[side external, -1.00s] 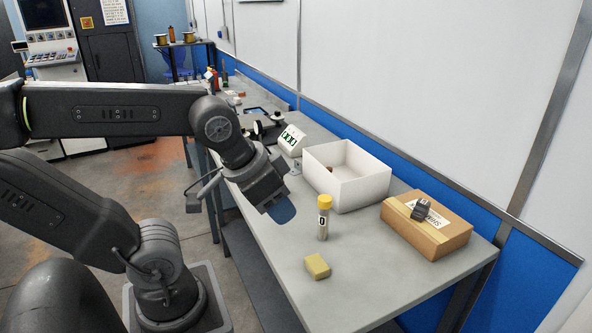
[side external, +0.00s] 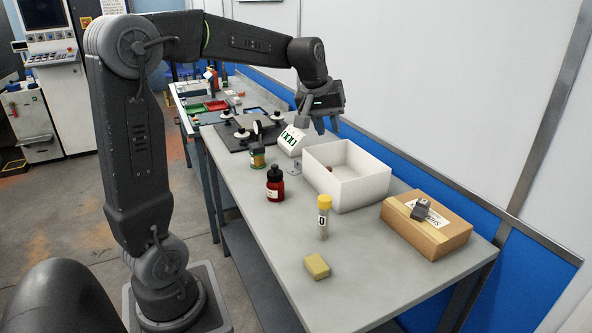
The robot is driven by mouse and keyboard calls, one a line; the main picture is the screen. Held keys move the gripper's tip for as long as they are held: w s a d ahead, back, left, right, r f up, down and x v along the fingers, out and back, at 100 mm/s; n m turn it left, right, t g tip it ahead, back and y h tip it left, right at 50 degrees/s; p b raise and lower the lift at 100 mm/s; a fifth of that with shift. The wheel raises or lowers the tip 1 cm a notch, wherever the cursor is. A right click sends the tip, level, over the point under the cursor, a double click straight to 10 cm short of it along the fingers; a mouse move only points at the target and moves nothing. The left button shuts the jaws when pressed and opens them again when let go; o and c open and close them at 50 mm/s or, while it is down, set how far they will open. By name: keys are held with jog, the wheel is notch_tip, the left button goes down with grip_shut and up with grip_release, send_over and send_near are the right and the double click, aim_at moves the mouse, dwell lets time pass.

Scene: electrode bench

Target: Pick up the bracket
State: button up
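A small grey metal piece that looks like the bracket (side external: 295,167) stands on the bench, just left of the white open bin (side external: 345,193). It is small in the side view, and its exact shape is hard to make out. My gripper (side external: 327,128) is in the air above the far end of the bin, near the white display with green digits (side external: 291,141). Its two fingers point down with a gap between them, and I see nothing held there. The gripper is apart from the bracket, above and to the right of it in the picture.
A red bottle (side external: 275,186), a jar (side external: 257,157) and a yellow-capped vial (side external: 323,218) stand on the bench. A yellowish block (side external: 316,266) lies in front. A carton (side external: 445,238) bears a dark grey object (side external: 421,209). A dark plate (side external: 232,138) lies behind. The front bench surface is mostly clear.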

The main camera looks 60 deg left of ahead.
jog(key=w+a+f+n, duration=0.3)
jog(key=a, duration=0.5)
jog(key=w+a+f+n, duration=0.2)
jog(key=a+f, duration=0.1)
jog(key=a, duration=0.5)
jog(key=n, duration=0.5)
send_near(298, 164)
jog(key=f, duration=0.1)
jog(key=w+f, duration=0.1)
jog(key=f, duration=0.1)
jog(key=shift+w+g, duration=0.35)
jog(key=shift+g, duration=0.05)
jog(key=shift+x, duration=2.95)
jog(key=shift+a, duration=0.2)
grip_shut()
